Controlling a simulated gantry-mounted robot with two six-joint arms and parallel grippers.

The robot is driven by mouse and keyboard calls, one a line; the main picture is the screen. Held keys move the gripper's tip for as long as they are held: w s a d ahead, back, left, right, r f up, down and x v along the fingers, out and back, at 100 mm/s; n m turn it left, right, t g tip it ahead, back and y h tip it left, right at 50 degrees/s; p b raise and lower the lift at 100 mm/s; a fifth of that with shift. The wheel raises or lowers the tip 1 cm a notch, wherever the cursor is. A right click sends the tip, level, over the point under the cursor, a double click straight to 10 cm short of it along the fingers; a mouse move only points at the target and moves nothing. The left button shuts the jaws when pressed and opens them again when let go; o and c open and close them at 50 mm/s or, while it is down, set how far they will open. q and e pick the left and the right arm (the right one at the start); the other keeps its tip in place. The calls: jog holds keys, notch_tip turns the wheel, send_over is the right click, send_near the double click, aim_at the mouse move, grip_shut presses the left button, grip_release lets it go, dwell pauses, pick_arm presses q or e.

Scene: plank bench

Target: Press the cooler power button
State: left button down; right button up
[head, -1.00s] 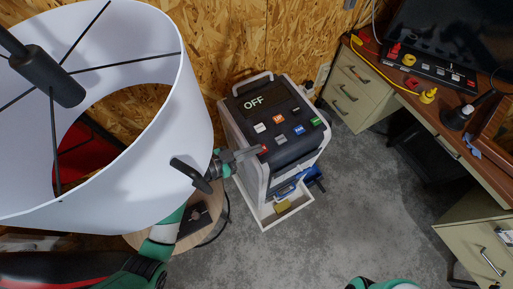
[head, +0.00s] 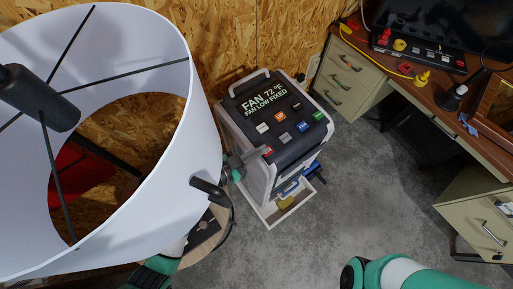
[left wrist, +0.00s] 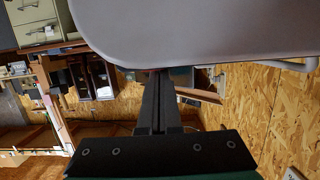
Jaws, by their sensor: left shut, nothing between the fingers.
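The cooler (head: 240,131) is a white and dark grey cabinet in the middle of the head view. Its display (head: 262,104) reads "FAN 72 °F, FAN LOW FIXED". Its sloped top carries several coloured buttons, with a red one (head: 268,151) at the near left corner. My left gripper (head: 260,153) is shut and empty, its tips at the red button; I cannot tell whether they touch. In the left wrist view its dark fingers (left wrist: 155,100) are together, tips beside a large grey surface. My right gripper is not in view; only part of that arm shows at the bottom right.
A large white lampshade (head: 200,110) stands close on the left, against my left arm. A small round table (head: 205,240) is below it. A desk (head: 398,72) with drawers stands at right. Bare concrete floor (head: 365,190) lies between.

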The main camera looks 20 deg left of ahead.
pick_arm(q)
jog(key=shift+s+d+f, duration=0.15)
jog(key=shift+s+f, duration=0.05)
jog(key=shift+f, duration=0.2)
notch_tip(320, 180, up, 6)
jog(key=p, duration=0.4)
jog(key=shift+f, duration=0.25)
jog(key=p+v, duration=0.2)
jog(key=v, duration=0.7)
jog(key=shift+s+a+f, duration=0.2)
jog(key=shift+a+f, duration=0.1)
jog(key=shift+a, duration=0.2)
